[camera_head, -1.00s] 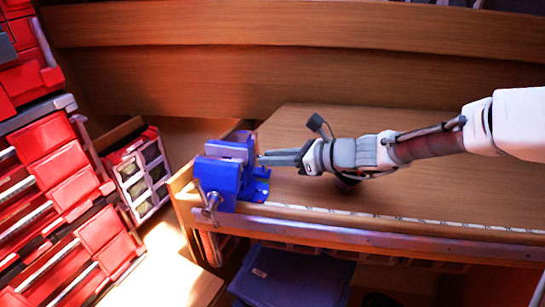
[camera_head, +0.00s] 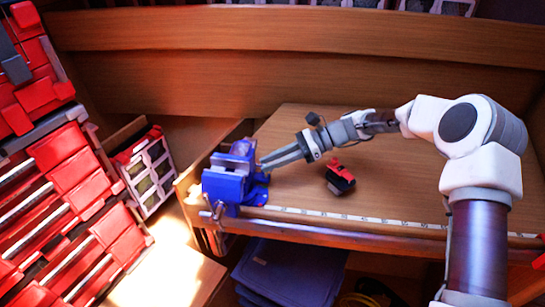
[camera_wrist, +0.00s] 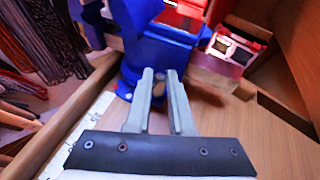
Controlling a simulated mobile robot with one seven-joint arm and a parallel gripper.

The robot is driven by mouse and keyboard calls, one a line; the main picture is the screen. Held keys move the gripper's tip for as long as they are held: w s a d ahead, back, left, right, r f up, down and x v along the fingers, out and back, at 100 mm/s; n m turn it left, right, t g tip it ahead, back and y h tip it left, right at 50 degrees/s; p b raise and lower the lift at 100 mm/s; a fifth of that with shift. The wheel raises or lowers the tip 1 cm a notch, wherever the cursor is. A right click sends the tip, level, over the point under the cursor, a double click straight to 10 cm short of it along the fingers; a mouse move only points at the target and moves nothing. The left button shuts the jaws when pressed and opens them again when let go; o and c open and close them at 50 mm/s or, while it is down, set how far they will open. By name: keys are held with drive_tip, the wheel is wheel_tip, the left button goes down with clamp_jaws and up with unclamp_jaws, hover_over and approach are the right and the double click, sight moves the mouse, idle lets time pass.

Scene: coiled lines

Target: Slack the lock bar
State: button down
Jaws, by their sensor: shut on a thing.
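A blue bench vise (camera_head: 229,182) stands at the left front corner of the wooden bench, with a silver screw handle (camera_head: 213,209) on its front. My gripper (camera_head: 264,167) reaches in from the right, its tips at the vise's right side. In the wrist view the two grey fingers (camera_wrist: 161,78) point at the blue vise body (camera_wrist: 158,58), with a narrow gap between them. A small dull piece, seemingly the lock bar (camera_wrist: 160,92), shows in that gap, and the fingers are shut on it. Its ends are hidden.
A small red and black tool (camera_head: 340,178) lies on the bench below my forearm. A measuring strip (camera_head: 340,220) runs along the front edge. Red drawers (camera_head: 75,190) stand at the left. The bench's right part is clear.

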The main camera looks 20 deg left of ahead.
drive_tip(key=shift+w+f+n+g+h, duration=0.1)
drive_tip(key=shift+f+n+g+h, duration=0.2)
drive_tip(key=shift+n+g+h, duration=0.65)
drive_tip(key=shift+w+f+n+g+h, duration=0.1)
drive_tip(key=shift+f+n+g+h, duration=0.15)
drive_tip(key=shift+n+g+h, duration=0.7)
drive_tip(key=shift+n+b, duration=0.3)
drive_tip(key=shift+c, duration=2.1)
unclamp_jaws()
drive_tip(key=shift+w+d+r, duration=0.1)
drive_tip(key=shift+w+r, duration=0.1)
drive_tip(key=shift+w, duration=0.2)
drive_tip(key=r+p+v, duration=0.1)
drive_tip(key=p+v, duration=0.2)
drive_tip(key=v, duration=0.4)
drive_tip(key=shift+s, duration=0.2)
